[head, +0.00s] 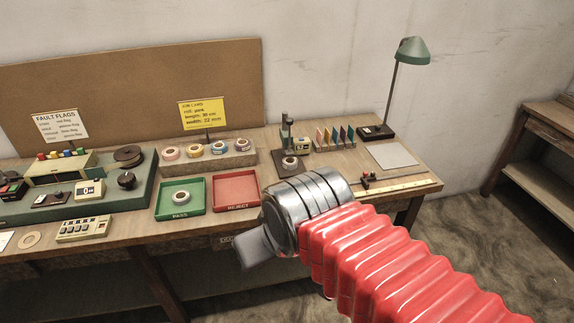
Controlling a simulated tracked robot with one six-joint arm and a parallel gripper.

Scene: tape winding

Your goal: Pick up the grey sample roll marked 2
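Several tape rolls are in the head view, and none shows a readable number 2, so I cannot tell which is the sample roll marked 2. A pale grey-white roll (181,198) lies in the green PASS tray (163,214). Another pale roll (290,162) sits on the base of a small dark upright device (286,132). Several rolls, one of them pink (171,153), sit on a raised block (208,163). My gripper (252,250) is in front of the bench's front edge, apart from all rolls. Its fingers are mostly hidden behind my arm's metal wrist.
A red REJECT tray (236,205) is right of the PASS tray. A yellow job card (204,114) stands behind the rolls. A green lamp (413,51) stands at the back right. Meters and a keypad (83,228) fill the left side. A ruler (405,188) lies at the front right.

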